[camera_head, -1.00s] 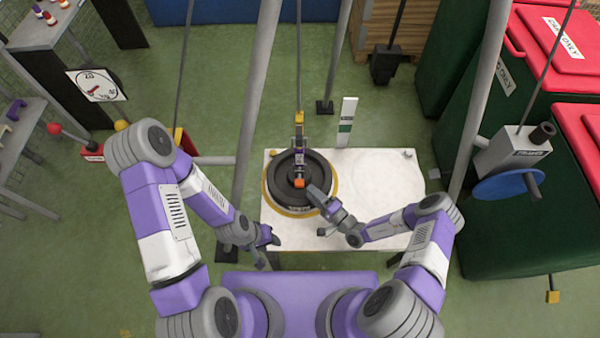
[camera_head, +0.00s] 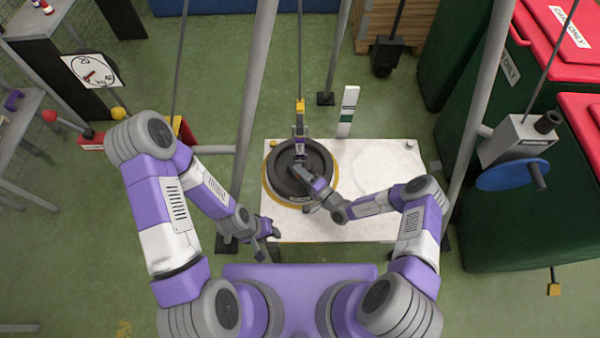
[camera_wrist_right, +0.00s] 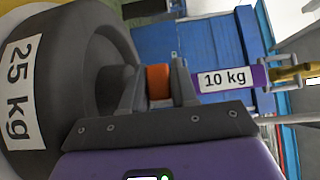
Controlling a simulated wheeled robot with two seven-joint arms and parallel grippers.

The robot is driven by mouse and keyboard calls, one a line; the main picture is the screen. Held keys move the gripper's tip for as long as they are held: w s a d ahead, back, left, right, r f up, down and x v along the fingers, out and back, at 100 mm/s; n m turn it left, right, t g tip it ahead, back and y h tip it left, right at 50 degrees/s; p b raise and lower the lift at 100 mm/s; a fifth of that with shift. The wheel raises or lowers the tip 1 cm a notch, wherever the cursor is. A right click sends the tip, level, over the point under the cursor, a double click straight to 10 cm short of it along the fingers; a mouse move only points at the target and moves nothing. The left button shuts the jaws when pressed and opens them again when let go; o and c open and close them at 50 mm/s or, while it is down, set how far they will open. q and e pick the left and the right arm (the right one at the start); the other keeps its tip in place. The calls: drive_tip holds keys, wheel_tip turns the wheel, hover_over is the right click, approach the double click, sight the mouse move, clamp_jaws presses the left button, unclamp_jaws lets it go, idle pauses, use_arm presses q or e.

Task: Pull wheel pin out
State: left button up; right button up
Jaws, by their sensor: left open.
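A dark round wheel (camera_head: 283,180) lies on a yellow-rimmed disc on the white table (camera_head: 380,220). In the right wrist view the wheel carries a "25 kg" label (camera_wrist_right: 20,92). An orange piece (camera_wrist_right: 158,82), perhaps the wheel pin, shows at the wheel's middle, between my right gripper's fingers (camera_wrist_right: 160,92). I cannot tell whether both fingers touch it. In the head view my right gripper (camera_head: 308,178) reaches over the wheel's centre and hides the orange piece. My left gripper (camera_head: 268,230) is open and empty off the table's front left edge.
A purple bar marked "10 kg" (camera_wrist_right: 228,79) lies in line with the orange piece, below a yellow hook (camera_head: 300,106) on a hanging rod. Grey posts stand either side of the table. A blue crank wheel (camera_head: 512,174) is at right.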

clamp_jaws()
drive_tip(key=s+p, duration=0.4)
drive_tip(key=s, duration=0.1)
drive_tip(key=shift+r+p, duration=0.15)
drive_tip(key=shift+p, duration=0.2)
drive_tip(key=shift+s, duration=0.45)
drive_tip(key=shift+f, duration=0.25)
drive_tip(key=shift+s, duration=0.1)
drive_tip(key=o, duration=0.6)
unclamp_jaws()
drive_tip(key=shift+r, duration=0.1)
